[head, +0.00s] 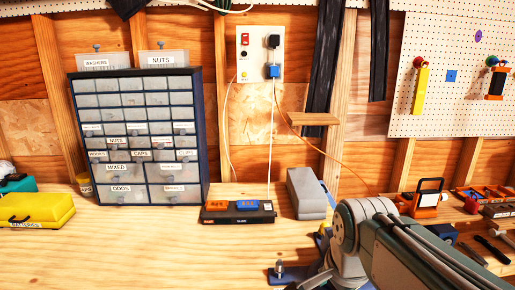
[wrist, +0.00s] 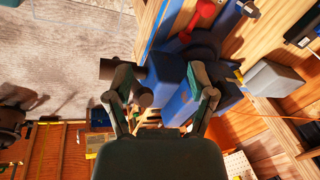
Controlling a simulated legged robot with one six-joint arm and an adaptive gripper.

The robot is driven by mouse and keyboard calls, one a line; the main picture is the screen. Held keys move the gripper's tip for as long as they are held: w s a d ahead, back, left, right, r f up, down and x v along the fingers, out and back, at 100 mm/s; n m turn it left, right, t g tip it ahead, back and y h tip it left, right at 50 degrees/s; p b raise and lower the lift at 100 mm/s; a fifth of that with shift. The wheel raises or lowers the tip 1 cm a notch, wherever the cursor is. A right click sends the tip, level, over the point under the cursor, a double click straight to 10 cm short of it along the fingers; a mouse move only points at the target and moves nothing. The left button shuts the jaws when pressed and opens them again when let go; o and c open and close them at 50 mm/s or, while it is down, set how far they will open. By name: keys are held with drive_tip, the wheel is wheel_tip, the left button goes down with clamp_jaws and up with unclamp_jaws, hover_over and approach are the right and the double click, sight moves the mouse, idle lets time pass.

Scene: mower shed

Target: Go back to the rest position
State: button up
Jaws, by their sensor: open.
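My gripper (wrist: 165,88) shows in the wrist view with its two dark fingers spread apart. I see nothing held between them. Behind the fingers is a large blue object (wrist: 168,80) at the bench edge; I cannot tell exactly what it is or how far it is from the fingertips. In the head view my grey arm fills the lower right over the workbench (head: 130,245), and the gripper itself is out of that view.
A drawer cabinet (head: 137,135), a black tray (head: 238,212), a grey box (head: 307,193) and a yellow case (head: 36,210) stand on the bench. An orange lamp (head: 427,198) and tools are at the right. The front left of the bench is clear.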

drive_tip(key=s+d+f+n+t, duration=0.2)
drive_tip(key=s+n, duration=0.6)
drive_tip(key=n, duration=0.4)
drive_tip(key=shift+s+f+t, duration=0.3)
drive_tip(key=shift+s+f, duration=0.1)
drive_tip(key=shift+f, duration=0.15)
